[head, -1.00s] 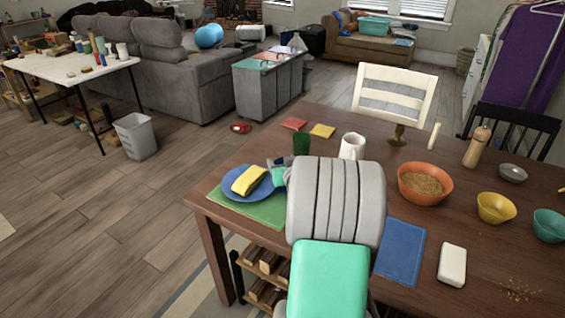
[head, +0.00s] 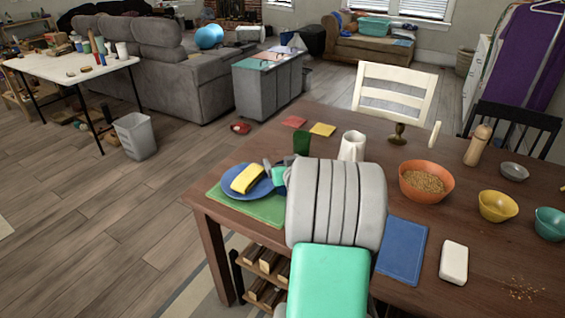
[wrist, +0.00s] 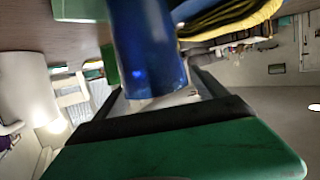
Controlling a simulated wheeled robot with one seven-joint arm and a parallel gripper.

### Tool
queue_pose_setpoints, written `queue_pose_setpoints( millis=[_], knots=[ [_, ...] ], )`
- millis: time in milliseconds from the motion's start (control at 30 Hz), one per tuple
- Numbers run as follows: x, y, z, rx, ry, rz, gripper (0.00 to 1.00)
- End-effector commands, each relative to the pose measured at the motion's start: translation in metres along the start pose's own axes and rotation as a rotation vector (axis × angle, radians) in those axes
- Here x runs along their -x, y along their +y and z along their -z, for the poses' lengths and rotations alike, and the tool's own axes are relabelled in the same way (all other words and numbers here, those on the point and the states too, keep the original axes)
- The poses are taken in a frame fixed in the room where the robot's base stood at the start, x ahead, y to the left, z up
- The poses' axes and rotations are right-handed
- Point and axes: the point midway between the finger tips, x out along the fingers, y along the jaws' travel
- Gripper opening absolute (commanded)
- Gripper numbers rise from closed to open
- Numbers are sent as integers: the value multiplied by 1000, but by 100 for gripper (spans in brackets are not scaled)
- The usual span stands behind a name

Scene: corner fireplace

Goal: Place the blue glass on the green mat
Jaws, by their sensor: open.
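The blue glass (wrist: 145,45) fills the upper middle of the wrist view, close in front of my gripper (wrist: 155,92). The jaws are open, and the glass appears between or just ahead of the dark fingers; I cannot tell which. In the head view the glass is hidden behind my arm. The green mat (head: 268,211) lies at the table's left corner, with a blue plate (head: 262,190) and a yellow sponge (head: 248,178) on it. A small part of my gripper (head: 275,170) shows beside the plate.
A green cup (head: 301,143) and a white pitcher (head: 352,146) stand beyond my arm. An orange bowl (head: 426,190), a blue mat (head: 402,250) and a white block (head: 454,263) are on the right. The table's left edge is near the green mat.

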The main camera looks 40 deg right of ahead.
Motion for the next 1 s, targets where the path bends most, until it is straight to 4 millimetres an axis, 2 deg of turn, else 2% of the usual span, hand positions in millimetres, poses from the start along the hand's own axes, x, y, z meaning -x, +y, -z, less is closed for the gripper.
queue_pose_setpoints(
  millis=[167, 300, 367, 600, 700, 800, 933, 1000],
  knots=[
    [1, 0, 2, 0, 0, 0, 82],
    [5, 0, 17, 0, 0, 0, 82],
    [18, 2, 12, -1, 2, -3, 82],
    [84, 2, 12, 0, 3, -6, 82],
    [105, 2, 10, -1, 2, -5, 82],
    [118, 1, 10, 0, 1, -3, 82],
    [123, -1, 9, 0, -1, 1, 82],
    [122, -11, 8, 7, -20, 22, 82]
  ],
)
